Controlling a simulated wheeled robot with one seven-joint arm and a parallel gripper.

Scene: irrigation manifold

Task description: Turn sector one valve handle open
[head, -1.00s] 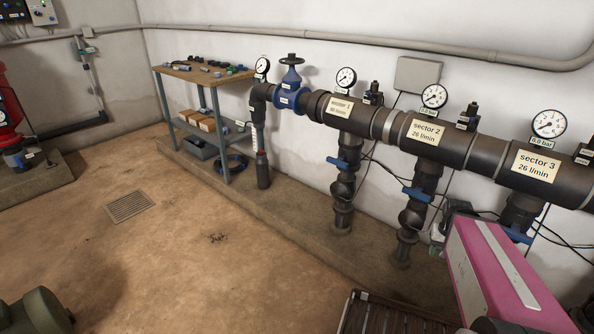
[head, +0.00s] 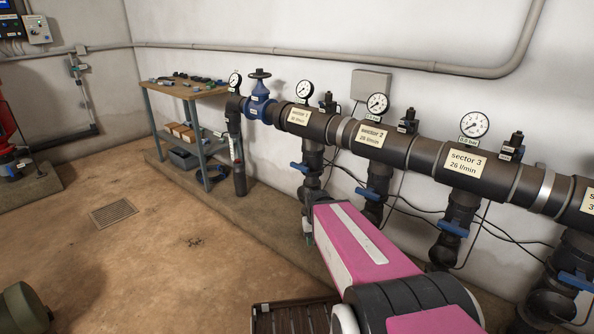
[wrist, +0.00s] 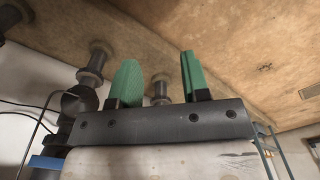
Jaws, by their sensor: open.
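The sector 1 valve handle (head: 299,167) is a small blue lever on the dark vertical pipe under the sector 1 label (head: 299,117) in the head view. My gripper (wrist: 158,80) shows in the wrist view with two green fingers standing apart and nothing between them. In the head view my pink arm reaches toward the lower part of the sector 1 and sector 2 pipes, and my gripper is mostly hidden beyond it. The gripper is below the sector 1 handle, apart from it. A blue handle (wrist: 45,162) shows at the lower left of the wrist view; I cannot tell which sector it belongs to.
The sector 2 handle (head: 367,194) and sector 3 handle (head: 454,229) hang along the same manifold. A blue gate valve (head: 259,106) and a workbench (head: 188,91) stand to the left. Thin black cables run along the wall. The floor (head: 150,270) at left is mostly clear.

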